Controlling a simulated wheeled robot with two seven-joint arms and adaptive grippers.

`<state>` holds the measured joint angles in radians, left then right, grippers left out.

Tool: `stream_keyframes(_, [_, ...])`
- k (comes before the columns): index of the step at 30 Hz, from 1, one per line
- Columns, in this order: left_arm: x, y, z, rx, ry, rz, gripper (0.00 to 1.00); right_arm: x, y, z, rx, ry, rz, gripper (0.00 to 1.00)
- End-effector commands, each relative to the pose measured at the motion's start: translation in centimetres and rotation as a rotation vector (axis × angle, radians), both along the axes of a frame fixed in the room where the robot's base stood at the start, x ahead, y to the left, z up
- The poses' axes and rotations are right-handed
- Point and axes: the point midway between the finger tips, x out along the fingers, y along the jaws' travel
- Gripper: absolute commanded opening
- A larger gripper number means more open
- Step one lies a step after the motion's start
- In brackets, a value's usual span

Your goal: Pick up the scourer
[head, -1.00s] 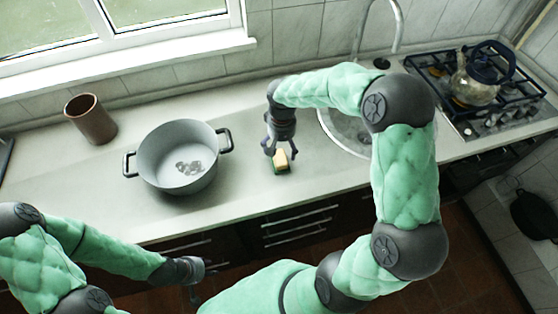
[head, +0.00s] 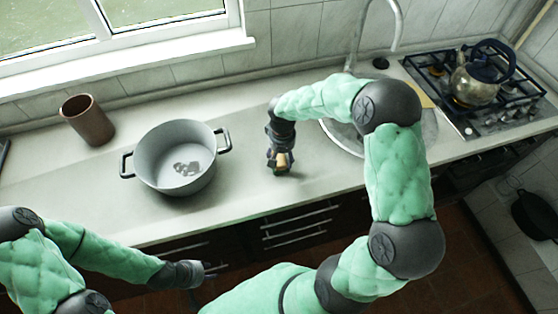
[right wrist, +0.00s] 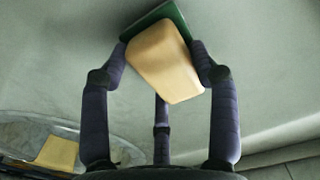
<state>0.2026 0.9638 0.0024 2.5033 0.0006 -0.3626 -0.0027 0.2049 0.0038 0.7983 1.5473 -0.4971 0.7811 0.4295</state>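The scourer (head: 282,161) is a small block, pale yellow with a green layer, at the counter's front middle, right of the grey pot. My right gripper (head: 281,164) is down around it from above. In the right wrist view the scourer (right wrist: 165,62) sits tilted between the fingertips of this gripper (right wrist: 162,58). The fingers bend inward and appear to touch its two sides, with a third finger behind. I cannot tell whether it is clear of the counter. My left gripper (head: 197,287) hangs low in front of the counter, far from the scourer; its fingers are hardly visible.
A grey two-handled pot (head: 176,158) with a dark patch inside stands left of the scourer. A brown cup (head: 88,120) is further left. The sink (head: 345,138) and a hob with a kettle (head: 477,78) are to the right. The counter in front of the pot is clear.

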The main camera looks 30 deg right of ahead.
Motion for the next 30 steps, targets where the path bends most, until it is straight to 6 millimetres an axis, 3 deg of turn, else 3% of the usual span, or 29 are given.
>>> stream_keyframes(11, [0.0,0.0,0.0,0.0,0.0,0.0,0.4,-0.1,0.0,0.0,0.001,0.002,0.0,0.28])
stream_keyframes(17, [0.0,0.0,0.4,0.0,0.0,0.0,0.4,0.0,0.0,0.9,0.0,0.001,0.0,0.28])
stream_keyframes(23, [0.0,0.0,1.3,0.0,0.0,0.0,0.4,-0.1,0.1,3.7,-0.001,-0.002,0.0,0.28])
stream_keyframes(30, [0.0,0.0,2.5,0.0,0.0,0.0,0.4,-3.0,3.2,8.6,0.0,-0.004,0.004,0.28])
